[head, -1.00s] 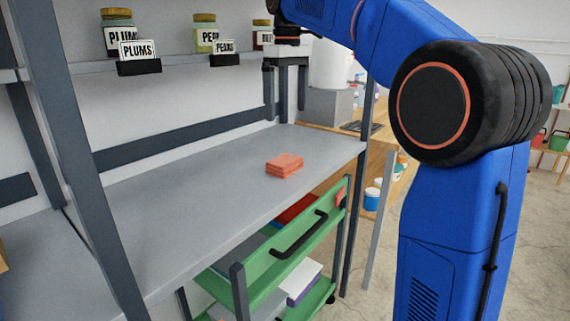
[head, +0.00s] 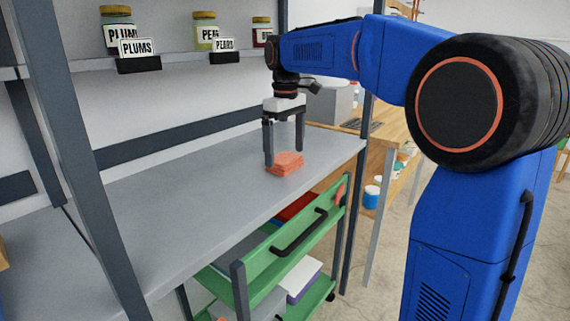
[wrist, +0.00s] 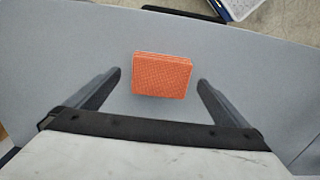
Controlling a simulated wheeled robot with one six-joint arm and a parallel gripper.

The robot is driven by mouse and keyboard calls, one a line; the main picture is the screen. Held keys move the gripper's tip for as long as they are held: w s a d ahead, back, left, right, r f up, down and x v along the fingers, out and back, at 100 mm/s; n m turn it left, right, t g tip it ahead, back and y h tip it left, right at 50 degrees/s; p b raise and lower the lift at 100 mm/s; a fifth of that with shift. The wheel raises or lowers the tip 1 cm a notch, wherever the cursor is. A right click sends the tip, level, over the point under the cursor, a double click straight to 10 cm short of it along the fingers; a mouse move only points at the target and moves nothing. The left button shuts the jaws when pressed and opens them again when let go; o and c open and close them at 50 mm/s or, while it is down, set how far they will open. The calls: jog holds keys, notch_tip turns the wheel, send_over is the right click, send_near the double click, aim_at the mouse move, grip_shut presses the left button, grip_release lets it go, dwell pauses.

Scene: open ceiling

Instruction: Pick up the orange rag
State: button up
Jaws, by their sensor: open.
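The orange rag (head: 285,164) is a folded, stacked pad lying flat on the grey shelf (head: 190,200), near its right end. It also shows in the wrist view (wrist: 161,75), lying ahead of the fingertips and roughly centred between them. My gripper (head: 284,158) points down over the rag, with its two dark fingers spread apart. In the head view the left finger overlaps the rag's edge; I cannot tell whether it touches. Nothing is between the fingers in the wrist view (wrist: 160,80) except the rag beyond them.
Jars (head: 205,30) with PLUMS and PEARS labels stand on the upper shelf. A green cart (head: 270,262) with a black handle stands below the shelf's front edge. A dark upright post (head: 92,165) is at the left. The shelf left of the rag is clear.

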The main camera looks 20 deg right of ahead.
aim_at(285, 157)
jog(key=shift+f, duration=1.35)
jog(key=shift+c, duration=0.3)
jog(key=c, duration=1.1)
jog(key=shift+o, duration=0.2)
notch_tip(285, 157, up, 10)
